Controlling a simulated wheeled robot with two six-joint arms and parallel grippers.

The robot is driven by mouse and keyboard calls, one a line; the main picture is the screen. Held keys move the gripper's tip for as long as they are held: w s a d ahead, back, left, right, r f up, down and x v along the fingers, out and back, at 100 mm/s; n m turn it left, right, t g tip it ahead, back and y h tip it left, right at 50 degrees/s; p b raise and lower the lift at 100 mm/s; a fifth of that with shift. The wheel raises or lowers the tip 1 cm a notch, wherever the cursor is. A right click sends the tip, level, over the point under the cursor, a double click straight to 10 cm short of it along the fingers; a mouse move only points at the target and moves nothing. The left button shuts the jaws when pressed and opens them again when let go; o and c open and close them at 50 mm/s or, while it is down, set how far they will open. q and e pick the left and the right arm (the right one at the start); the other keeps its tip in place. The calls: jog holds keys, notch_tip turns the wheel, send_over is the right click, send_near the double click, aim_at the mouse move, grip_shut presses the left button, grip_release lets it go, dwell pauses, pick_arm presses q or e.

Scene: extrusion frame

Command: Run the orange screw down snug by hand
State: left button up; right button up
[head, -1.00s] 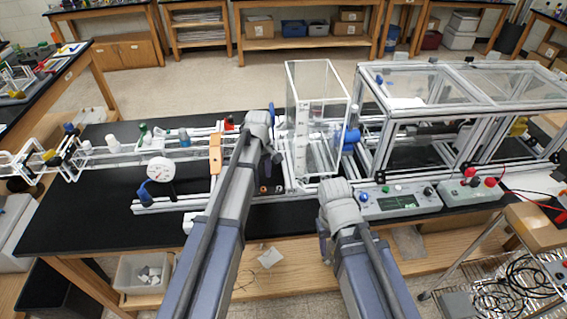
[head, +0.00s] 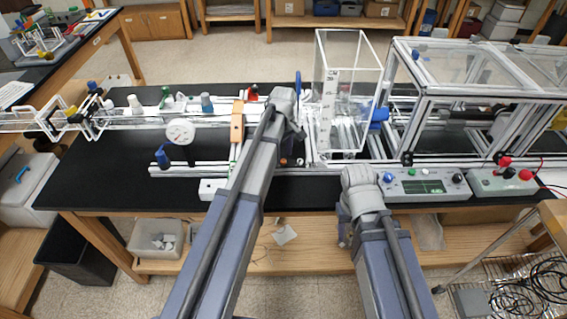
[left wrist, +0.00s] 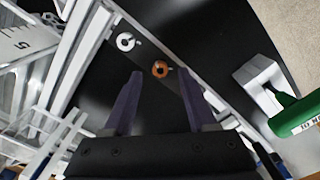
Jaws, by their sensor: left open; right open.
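The orange screw (left wrist: 160,69) shows as a small round head with a dark centre in the left wrist view. It sits on a dark strip along a pale metal rail (left wrist: 178,50). My left gripper (left wrist: 159,74) is open, with a fingertip on either side of the screw in that view. The fingers look apart from it, though I cannot tell the height gap. In the head view my left gripper (head: 296,131) points down at the frame's middle, and its arm hides much there. My right gripper (head: 344,238) hangs low at the bench's front edge.
A white ring-like part (left wrist: 126,41) lies beside the screw. A clear tank (head: 346,95) stands just right of my left gripper. A dial gauge (head: 180,132) is at left, and a control box (head: 424,187) is at right.

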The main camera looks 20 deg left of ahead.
pick_arm(q)
jog(key=shift+f+b, duration=0.5)
jog(key=shift+f, duration=0.45)
jog(key=shift+c, duration=0.3)
grip_shut()
